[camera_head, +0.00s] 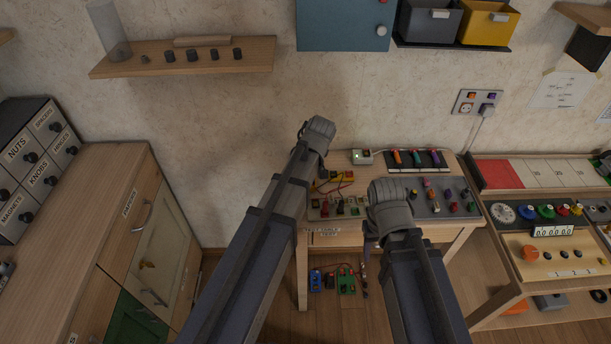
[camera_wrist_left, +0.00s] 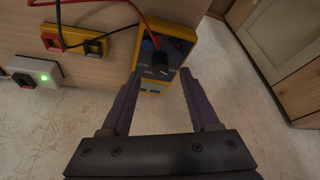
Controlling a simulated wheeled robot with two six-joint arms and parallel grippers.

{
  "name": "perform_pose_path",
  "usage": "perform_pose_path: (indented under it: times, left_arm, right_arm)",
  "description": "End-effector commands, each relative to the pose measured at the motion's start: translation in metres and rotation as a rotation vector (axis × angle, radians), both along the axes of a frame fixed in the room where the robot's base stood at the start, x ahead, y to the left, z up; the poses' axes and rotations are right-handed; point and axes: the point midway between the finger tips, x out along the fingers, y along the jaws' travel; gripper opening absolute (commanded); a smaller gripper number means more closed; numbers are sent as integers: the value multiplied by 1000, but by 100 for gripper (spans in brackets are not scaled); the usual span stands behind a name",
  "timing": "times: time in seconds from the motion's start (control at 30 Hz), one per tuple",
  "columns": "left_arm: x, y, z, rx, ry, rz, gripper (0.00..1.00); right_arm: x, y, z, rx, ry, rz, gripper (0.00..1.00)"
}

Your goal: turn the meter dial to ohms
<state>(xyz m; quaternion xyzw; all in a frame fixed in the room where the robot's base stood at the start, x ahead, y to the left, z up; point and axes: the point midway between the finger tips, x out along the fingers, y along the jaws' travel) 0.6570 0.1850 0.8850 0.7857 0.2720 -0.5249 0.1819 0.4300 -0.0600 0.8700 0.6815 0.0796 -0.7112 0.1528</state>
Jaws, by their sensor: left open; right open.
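The meter (camera_wrist_left: 179,47) is a yellow case with a dark face, with red and black leads at its upper end; it stands out in the left wrist view. Its dark dial (camera_wrist_left: 158,62) sits on that face. My left gripper (camera_wrist_left: 161,76) is open, its two purple-grey fingers spread on either side of the meter's lower part, with nothing held. I cannot read the dial's setting. In the head view my left arm mostly hides the meter. My right gripper (camera_head: 364,278) is open and empty, hanging low by the table's front, partly hidden by its own wrist.
A yellow box with red and black parts (camera_wrist_left: 75,40) and a white box with a green light (camera_wrist_left: 35,71) sit beside the meter on the wooden table (camera_head: 452,236). A panel of coloured parts (camera_head: 446,196) is to the right. Drawers (camera_head: 128,235) stand left.

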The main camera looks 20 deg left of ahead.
Motion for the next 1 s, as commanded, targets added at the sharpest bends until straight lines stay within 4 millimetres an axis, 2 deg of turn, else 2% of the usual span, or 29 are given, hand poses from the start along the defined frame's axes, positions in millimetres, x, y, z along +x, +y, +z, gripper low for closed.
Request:
perform_pose_path:
  times: [0.03, 0.13, 0.47, 1.0]
  left_arm:
    - [3, 2, -12, 0, 0, 1, 62]
    - [6, 4, -19, 0, 0, 1, 62]
    - [7, 6, -20, 0, 0, 1, 62]
    - [7, 5, -20, 0, 0, 0, 3]
  right_arm:
    - [0, 0, -12, 0, 0, 0, 54]
    - [0, 0, -19, 0, 0, 0, 54]
    - [0, 0, -20, 0, 0, 0, 54]
    - [0, 0, -21, 0, 0, 0, 54]
